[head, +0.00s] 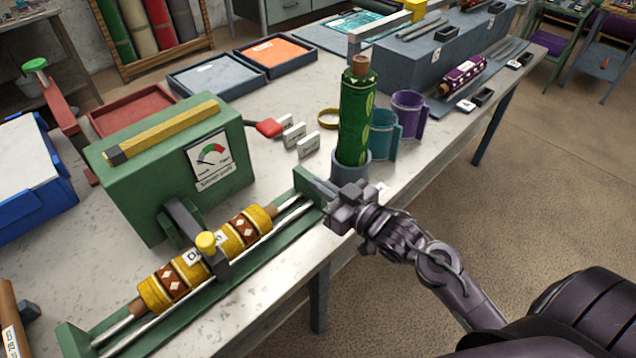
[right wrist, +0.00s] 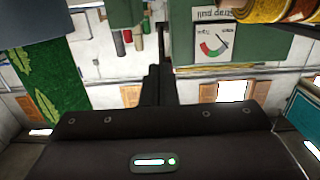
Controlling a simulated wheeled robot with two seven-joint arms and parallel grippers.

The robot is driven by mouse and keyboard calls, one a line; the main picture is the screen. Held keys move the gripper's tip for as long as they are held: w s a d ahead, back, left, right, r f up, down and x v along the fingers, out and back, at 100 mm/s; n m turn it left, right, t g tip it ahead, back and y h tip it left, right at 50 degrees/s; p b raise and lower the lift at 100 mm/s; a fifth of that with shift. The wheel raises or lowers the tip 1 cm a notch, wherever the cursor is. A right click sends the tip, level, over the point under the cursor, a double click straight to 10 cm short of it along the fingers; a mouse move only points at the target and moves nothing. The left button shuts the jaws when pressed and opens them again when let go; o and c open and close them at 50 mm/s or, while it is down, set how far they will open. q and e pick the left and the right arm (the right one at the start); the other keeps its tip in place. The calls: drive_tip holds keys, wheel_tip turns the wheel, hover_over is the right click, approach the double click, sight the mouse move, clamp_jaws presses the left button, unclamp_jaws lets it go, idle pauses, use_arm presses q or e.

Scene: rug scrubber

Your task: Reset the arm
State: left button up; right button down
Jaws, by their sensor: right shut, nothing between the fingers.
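My right gripper (head: 330,192) is shut and empty. It is at the right end of the green machine's rail, just in front of the grey cup holding the green roll (head: 356,120). In the right wrist view the shut fingers (right wrist: 162,45) point between the green roll (right wrist: 45,75) at the left and the machine's gauge panel (right wrist: 213,38) at the right. My left gripper is not in the head view.
The green machine (head: 165,185) stands at the left with a yellow bar (head: 170,130) on top. Teal (head: 383,138) and purple (head: 408,115) cups stand beside the green roll. Trays lie behind. Open floor (head: 520,200) is at the right.

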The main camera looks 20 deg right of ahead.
idle(0.7)
drive_tip(key=s+f+g+h, duration=0.1)
drive_tip(key=s+f+g, duration=0.1)
drive_tip(key=s+f+m+g+h, duration=0.1)
drive_tip(key=s+f+g+h, duration=0.3)
drive_tip(key=shift+s+a+m, duration=0.3)
drive_tip(key=shift+m, duration=0.1)
drive_tip(key=s+a+f+g, duration=0.2)
drive_tip(key=s+g, duration=0.4)
drive_tip(key=s, duration=0.5)
wheel_tip(320, 180, down, 29)
drive_tip(key=s+g, duration=0.2)
drive_tip(key=s+d+f, duration=0.2)
drive_tip(key=s+f, duration=0.7)
drive_tip(key=s, duration=0.1)
drive_tip(key=s+d+f+g, duration=0.1)
drive_tip(key=s+d+f, duration=0.1)
drive_tip(key=s+f, duration=0.7)
drive_tip(key=shift+s+f+h, duration=0.4)
drive_tip(key=shift+s, duration=0.1)
